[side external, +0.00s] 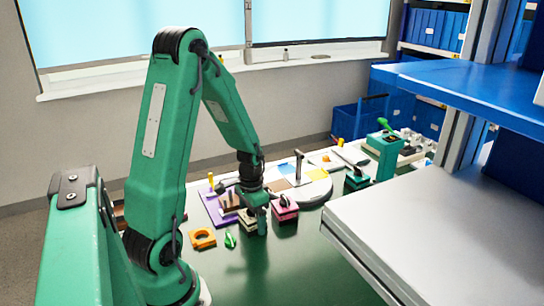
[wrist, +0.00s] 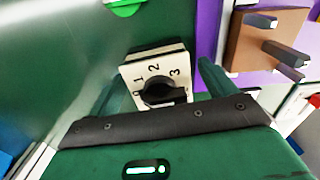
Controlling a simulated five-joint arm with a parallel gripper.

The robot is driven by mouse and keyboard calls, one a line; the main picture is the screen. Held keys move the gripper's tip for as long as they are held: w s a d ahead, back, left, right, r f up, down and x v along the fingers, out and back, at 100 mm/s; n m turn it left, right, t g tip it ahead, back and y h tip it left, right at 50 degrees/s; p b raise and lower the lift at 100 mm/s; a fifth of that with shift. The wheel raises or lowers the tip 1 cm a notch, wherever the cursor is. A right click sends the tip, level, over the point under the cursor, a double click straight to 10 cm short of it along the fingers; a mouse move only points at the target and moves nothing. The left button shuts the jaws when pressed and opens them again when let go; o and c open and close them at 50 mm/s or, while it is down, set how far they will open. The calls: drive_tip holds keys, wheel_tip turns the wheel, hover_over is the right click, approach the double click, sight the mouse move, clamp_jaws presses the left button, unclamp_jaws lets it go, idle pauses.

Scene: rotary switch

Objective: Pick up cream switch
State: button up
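The cream switch (wrist: 155,78) is a square block with a black knob and the marks 1, 2 and 3 on its face. In the wrist view it sits between the two green fingers of my gripper (wrist: 163,82), with visible gaps at its sides. My gripper is open, and the lower part of the switch is hidden by my gripper's dark front edge. In the side external view the cream switch (side external: 246,224) stands on the green table, partly hidden by my gripper (side external: 258,213), which points down at it.
A pink switch block (side external: 285,209) stands close to the right. An orange square part (side external: 202,238) and a small green piece (side external: 230,240) lie to the left. A purple board (side external: 212,208) with a brown block (wrist: 268,40) is behind. The front table is clear.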

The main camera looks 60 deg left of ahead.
drive_tip(key=c, duration=1.1)
drive_tip(key=shift+r, duration=0.15)
drive_tip(key=shift+r, duration=0.75)
drive_tip(key=r, duration=0.2)
drive_tip(key=shift+d+r, duration=0.2)
drive_tip(key=shift+r, duration=0.15)
drive_tip(key=d+r, duration=0.2)
drive_tip(key=d, duration=0.1)
drive_tip(key=d+r, duration=0.2)
drive_tip(key=d, duration=0.2)
drive_tip(key=d+r, duration=0.2)
drive_tip(key=d, duration=0.2)
drive_tip(key=shift+w+d+r, duration=0.1)
drive_tip(key=shift+w+r, duration=0.15)
drive_tip(key=shift+w, duration=0.05)
